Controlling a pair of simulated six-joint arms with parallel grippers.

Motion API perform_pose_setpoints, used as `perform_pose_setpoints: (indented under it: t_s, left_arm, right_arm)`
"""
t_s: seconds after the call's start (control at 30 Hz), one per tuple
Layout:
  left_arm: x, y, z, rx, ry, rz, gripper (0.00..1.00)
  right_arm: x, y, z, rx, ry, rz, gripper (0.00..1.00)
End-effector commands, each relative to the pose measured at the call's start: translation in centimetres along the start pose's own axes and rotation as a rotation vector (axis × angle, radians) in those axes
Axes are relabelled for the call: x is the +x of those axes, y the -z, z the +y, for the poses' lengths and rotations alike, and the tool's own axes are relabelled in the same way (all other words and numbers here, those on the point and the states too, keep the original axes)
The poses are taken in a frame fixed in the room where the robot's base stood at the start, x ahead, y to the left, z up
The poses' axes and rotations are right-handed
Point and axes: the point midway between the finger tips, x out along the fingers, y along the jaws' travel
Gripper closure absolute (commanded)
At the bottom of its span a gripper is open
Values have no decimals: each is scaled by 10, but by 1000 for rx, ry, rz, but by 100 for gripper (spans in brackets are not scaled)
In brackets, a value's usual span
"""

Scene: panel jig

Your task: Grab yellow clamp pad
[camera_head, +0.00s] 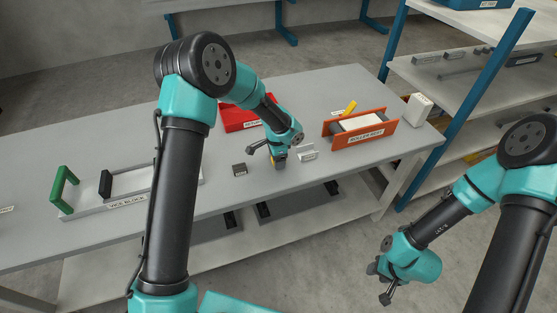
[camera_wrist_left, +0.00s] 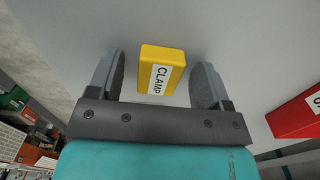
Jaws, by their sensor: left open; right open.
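The yellow clamp pad (camera_wrist_left: 170,66), a small block with a white CLAMP label, sits on the grey table between the two fingers of my left gripper (camera_wrist_left: 160,72) in the left wrist view. A gap shows on each side of it, so the fingers do not touch it. My right gripper (camera_head: 383,283) is open and empty over the floor, in front of the table at the right.
A small dark block (camera_head: 239,170) lies left of my left gripper, and a small labelled stand (camera_head: 308,154) is at its right. A red tray (camera_head: 238,119) is behind. An orange roller rest (camera_head: 365,140) stands right. The vice block (camera_head: 128,195) with a green handle is left.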

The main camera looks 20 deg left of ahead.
Motion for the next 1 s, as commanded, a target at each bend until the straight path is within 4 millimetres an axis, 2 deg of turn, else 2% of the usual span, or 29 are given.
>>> perform_pose_setpoints:
  t_s: [0.43, 1.0]
  left_arm:
    - [0, 0, 0, 0, 0, 0, 29]
    - [0, 0, 0, 0, 0, 0, 81]
  right_arm:
    - [0, 0, 0, 0, 0, 0, 57]
    - [0, 0, 0, 0, 0, 0, 57]
